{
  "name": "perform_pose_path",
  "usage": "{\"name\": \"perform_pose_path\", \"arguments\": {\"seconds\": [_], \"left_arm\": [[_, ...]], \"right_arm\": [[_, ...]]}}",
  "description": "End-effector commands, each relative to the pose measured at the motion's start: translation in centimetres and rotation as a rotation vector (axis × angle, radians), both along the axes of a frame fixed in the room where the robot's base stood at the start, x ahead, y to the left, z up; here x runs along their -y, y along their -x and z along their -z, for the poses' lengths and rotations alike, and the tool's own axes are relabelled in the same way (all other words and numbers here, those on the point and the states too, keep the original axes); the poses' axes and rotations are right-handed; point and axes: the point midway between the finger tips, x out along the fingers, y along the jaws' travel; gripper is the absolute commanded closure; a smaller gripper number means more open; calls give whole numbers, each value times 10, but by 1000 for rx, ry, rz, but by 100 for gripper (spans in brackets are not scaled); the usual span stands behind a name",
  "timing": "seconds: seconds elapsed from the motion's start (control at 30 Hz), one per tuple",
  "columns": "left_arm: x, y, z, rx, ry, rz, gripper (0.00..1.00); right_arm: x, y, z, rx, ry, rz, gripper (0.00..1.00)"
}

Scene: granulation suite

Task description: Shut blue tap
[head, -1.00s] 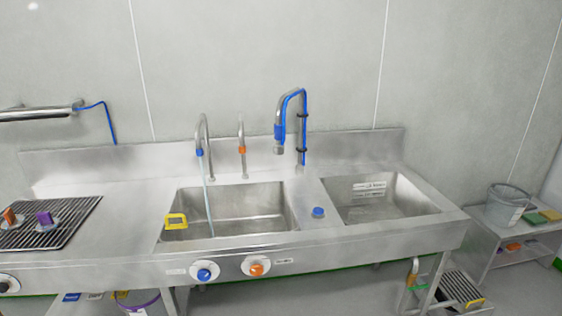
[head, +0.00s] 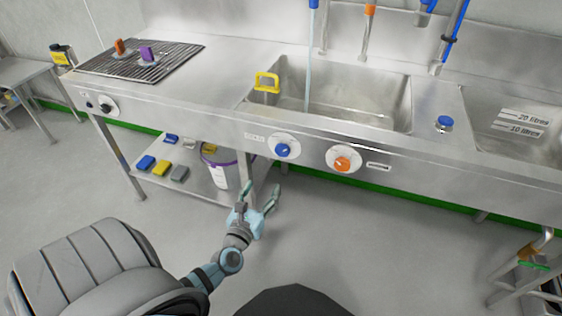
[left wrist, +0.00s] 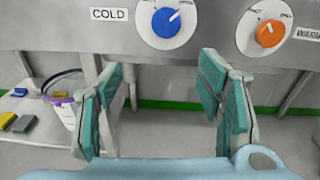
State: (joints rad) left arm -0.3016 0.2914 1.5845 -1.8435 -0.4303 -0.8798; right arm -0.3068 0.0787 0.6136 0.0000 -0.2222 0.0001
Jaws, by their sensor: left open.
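The blue tap knob (head: 284,150) sits on a round white dial on the front panel of the sink unit. In the left wrist view the blue knob (left wrist: 166,22) is beside a COLD label, and its white pointer tilts up to the right. A thin stream of water (head: 309,62) runs from the blue-collared spout into the left basin (head: 345,85). My left gripper (head: 260,197) is open and empty, below and in front of the blue knob. It also shows in the left wrist view (left wrist: 160,100), with the knob above and beyond its fingers. My right gripper is not in view.
An orange knob (head: 343,159) labelled WARM is right of the blue one. A yellow-handled thing (head: 267,82) hangs at the basin's left rim. A bucket (head: 220,165) and several blocks stand on the lower shelf. The floor in front is clear.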

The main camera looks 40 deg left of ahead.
Motion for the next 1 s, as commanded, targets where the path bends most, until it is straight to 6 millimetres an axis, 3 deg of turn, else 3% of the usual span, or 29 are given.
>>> {"name": "perform_pose_path", "arguments": {"seconds": [0.1, 0.2, 0.43, 0.6, 1.0], "left_arm": [[1, -15, -17, 25, -89, 22, 39], [-6, -35, -20, 25, -88, 21, 39], [-27, -100, -16, 24, -84, 22, 39], [-38, -131, -15, 22, -81, 22, 39], [-42, -141, -17, 19, -79, 23, 42]], "right_arm": [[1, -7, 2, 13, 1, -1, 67], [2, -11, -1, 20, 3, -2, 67], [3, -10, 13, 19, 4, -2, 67], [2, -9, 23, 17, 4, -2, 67], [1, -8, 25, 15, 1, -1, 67]]}}
